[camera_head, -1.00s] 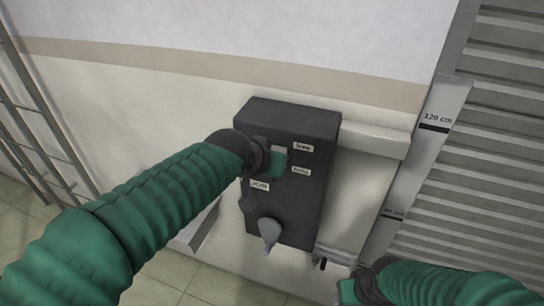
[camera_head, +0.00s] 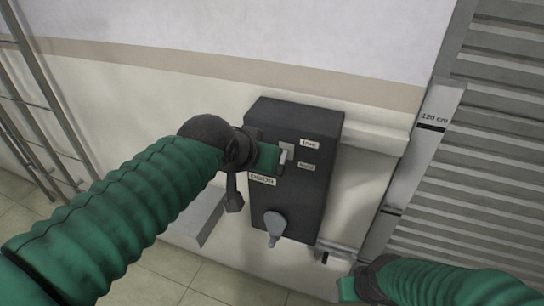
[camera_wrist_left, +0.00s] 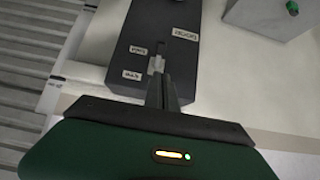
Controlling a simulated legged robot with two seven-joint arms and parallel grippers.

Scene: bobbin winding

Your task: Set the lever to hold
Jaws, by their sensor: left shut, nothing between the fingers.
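A dark control box (camera_head: 310,190) is fixed to the wall. A short light lever (camera_head: 284,156) sits in a slot in the upper part of its face, with small white labels beside and below the slot. The label text is too small to read surely. My left gripper (camera_head: 270,157) is shut and empty just left of the lever. In the left wrist view its fingers (camera_wrist_left: 163,92) point at the lever (camera_wrist_left: 157,65), close to it; whether they touch I cannot tell. My right gripper (camera_head: 349,287) is low at the right, its jaws unclear.
A grey rounded knob or handle (camera_head: 273,224) hangs on the lower face of the box. A pale ledge (camera_head: 385,137) runs right of the box, beside a post marked 120 cm (camera_head: 428,135) and a slatted shutter (camera_head: 500,150). A metal rack (camera_head: 35,110) stands at far left.

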